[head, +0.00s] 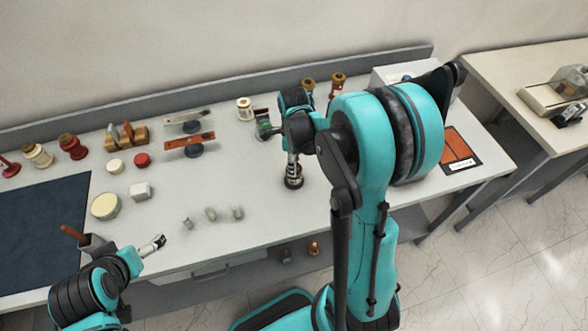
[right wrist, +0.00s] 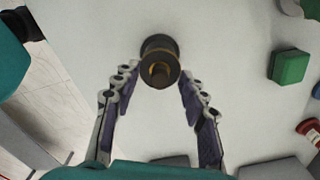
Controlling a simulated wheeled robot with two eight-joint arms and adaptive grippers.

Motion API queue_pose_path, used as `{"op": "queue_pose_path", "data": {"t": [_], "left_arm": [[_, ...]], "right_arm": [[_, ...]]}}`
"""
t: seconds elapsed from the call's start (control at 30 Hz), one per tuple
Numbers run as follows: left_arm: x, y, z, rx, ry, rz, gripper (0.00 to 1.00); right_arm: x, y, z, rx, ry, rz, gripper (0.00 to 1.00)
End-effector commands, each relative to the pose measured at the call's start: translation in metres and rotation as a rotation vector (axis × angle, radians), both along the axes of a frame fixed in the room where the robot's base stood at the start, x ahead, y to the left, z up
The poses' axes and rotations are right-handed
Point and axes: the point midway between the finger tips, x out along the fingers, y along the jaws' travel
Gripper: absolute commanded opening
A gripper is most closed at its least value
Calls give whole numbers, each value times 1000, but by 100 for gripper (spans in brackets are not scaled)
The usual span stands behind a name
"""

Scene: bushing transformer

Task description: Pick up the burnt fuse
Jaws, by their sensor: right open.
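A dark, blackened round piece with a brass-coloured centre, which looks like the burnt fuse (right wrist: 159,62), stands on the table. In the head view the burnt fuse (head: 294,182) is directly below my right gripper (head: 292,158), partly covered by it. In the right wrist view my right gripper (right wrist: 158,82) is open, with one finger on each side of the near part of the fuse and gaps between. My left gripper (head: 153,244) is empty over the front left of the table; its jaw gap is too small to make out.
Three small pale pieces (head: 211,214) lie left of the right gripper. A green block (right wrist: 290,67) and a red-and-white piece (right wrist: 308,128) are to the right in the wrist view. An orange panel (head: 458,148) lies at right.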

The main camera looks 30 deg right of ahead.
Motion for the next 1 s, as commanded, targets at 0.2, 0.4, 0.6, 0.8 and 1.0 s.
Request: {"op": "queue_pose_path", "data": {"t": [0.2, 0.4, 0.6, 0.8, 1.0], "left_arm": [[0, 0, 1, 0, 0, 0, 100], [0, 0, 1, 0, 0, 0, 100], [0, 0, 1, 0, 0, 0, 100], [0, 0, 4, 0, 0, 0, 100], [0, 0, 14, 0, 0, 0, 100]], "right_arm": [[0, 0, 1, 0, 0, 0, 17], [0, 0, 1, 0, 0, 0, 0], [0, 0, 1, 0, 0, 0, 0], [0, 0, 13, 0, 0, 0, 0], [-1, 0, 47, 0, 0, 0, 0]]}}
